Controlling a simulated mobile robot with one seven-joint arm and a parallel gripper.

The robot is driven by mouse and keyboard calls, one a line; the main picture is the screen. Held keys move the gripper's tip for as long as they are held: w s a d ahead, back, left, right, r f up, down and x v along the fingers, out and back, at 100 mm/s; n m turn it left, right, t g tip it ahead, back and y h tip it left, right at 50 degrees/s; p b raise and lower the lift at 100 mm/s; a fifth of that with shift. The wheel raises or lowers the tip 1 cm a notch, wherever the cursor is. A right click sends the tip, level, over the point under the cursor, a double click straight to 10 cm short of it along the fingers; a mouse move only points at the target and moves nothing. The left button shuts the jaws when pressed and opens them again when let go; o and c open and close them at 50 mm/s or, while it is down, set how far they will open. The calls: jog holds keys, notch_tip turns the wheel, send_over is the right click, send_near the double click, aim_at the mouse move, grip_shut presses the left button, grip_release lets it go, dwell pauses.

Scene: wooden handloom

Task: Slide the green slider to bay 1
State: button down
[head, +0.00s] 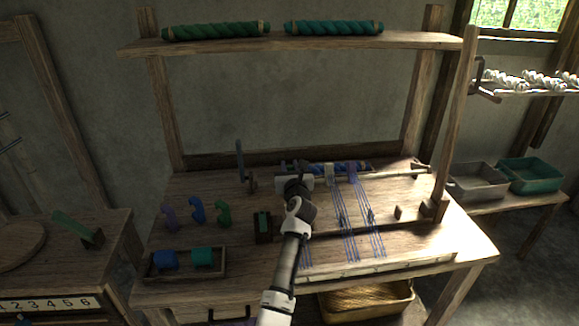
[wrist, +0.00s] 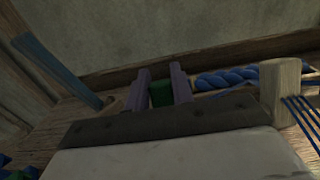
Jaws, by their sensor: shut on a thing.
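My gripper (head: 294,182) is over the loom table, at the left end of a rail (head: 395,174). In the wrist view its two fingers (wrist: 159,84) stand either side of a small green piece (wrist: 161,94), which appears to be the green slider, and are shut on it. I cannot make out any bay numbers on the rail.
Blue rope (wrist: 235,77) and a wooden post (wrist: 280,90) lie right of my fingers. Blue threads (head: 345,215) run across the table. An upright blue-grey bar (head: 239,160) stands to the left. A tray (head: 185,276) holds blue and teal blocks. Several coloured hooks (head: 196,210) stand behind it.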

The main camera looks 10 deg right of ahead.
jog(key=shift+f, duration=0.1)
jog(key=c, duration=1.2)
grip_release()
jog(key=shift+s, duration=0.1)
jog(key=s+a+b, duration=0.1)
jog(key=s+b, duration=0.1)
jog(key=s, duration=1.1)
jog(key=shift+s+a, duration=0.15)
jog(key=shift+s, duration=0.15)
